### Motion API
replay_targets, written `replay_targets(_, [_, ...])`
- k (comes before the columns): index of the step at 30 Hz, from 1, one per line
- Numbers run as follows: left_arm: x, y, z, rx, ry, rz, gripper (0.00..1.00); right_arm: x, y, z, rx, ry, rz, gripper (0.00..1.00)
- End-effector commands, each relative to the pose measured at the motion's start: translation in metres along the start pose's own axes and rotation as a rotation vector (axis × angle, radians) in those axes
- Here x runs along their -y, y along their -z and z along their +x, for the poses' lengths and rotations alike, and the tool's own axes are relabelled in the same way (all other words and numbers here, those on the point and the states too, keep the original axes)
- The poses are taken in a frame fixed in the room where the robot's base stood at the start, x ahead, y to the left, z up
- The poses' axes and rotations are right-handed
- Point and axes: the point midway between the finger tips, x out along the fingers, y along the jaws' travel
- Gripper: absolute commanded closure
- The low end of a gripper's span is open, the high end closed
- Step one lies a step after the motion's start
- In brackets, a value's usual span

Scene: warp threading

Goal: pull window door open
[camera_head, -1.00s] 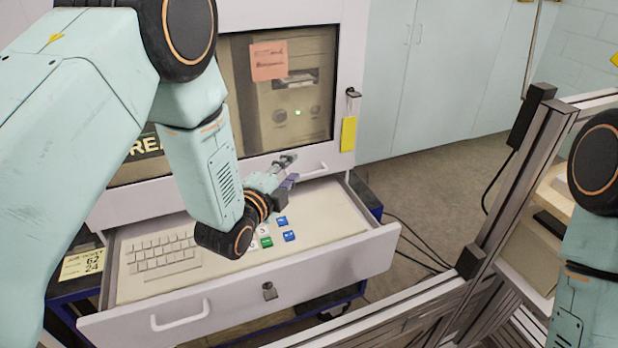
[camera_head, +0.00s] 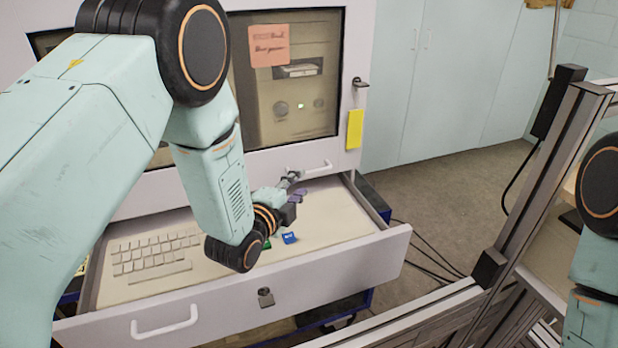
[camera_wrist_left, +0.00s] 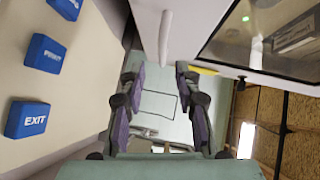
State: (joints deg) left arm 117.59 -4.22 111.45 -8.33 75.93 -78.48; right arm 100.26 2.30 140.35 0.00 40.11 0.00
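The window door (camera_head: 347,75) is a white frame around a dark pane, and it looks closed. Its white bar handle (camera_head: 310,172) is on the lower edge. In the left wrist view the handle (camera_wrist_left: 165,40) is a pale bar ahead of the fingertips, roughly in line with the gap between them. My left gripper (camera_head: 296,186) is just left of and below the handle, above the open drawer. In the wrist view its purple-padded fingers (camera_wrist_left: 160,82) are apart with nothing between them. I cannot tell whether they touch the handle. My right gripper is out of view.
The pulled-out drawer (camera_head: 345,262) under the window holds a keyboard (camera_head: 150,258) and blue keys, including EXIT (camera_wrist_left: 28,119). A latch (camera_head: 360,83) and yellow tag (camera_head: 355,130) sit right of the pane. A metal frame post (camera_head: 540,185) stands at right. Cables lie on the floor.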

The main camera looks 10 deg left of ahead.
Motion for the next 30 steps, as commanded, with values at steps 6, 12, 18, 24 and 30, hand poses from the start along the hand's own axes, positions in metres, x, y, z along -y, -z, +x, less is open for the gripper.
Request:
replay_targets(6, [0.001,0.001,0.035,-0.001,0.003,0.001,0.67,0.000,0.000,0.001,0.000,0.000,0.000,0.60])
replay_targets(12, [0.000,0.001,0.056,-0.001,0.001,0.000,0.67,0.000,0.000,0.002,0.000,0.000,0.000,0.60])
replay_targets(18, [0.000,0.001,0.064,-0.001,-0.001,0.000,0.67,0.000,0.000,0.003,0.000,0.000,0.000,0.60])
replay_targets(24, [0.000,0.001,0.065,-0.001,-0.001,0.000,0.67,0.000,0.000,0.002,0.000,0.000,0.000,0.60])
replay_targets(30, [0.000,0.001,0.065,-0.001,-0.001,0.000,0.80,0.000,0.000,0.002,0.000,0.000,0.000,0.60])
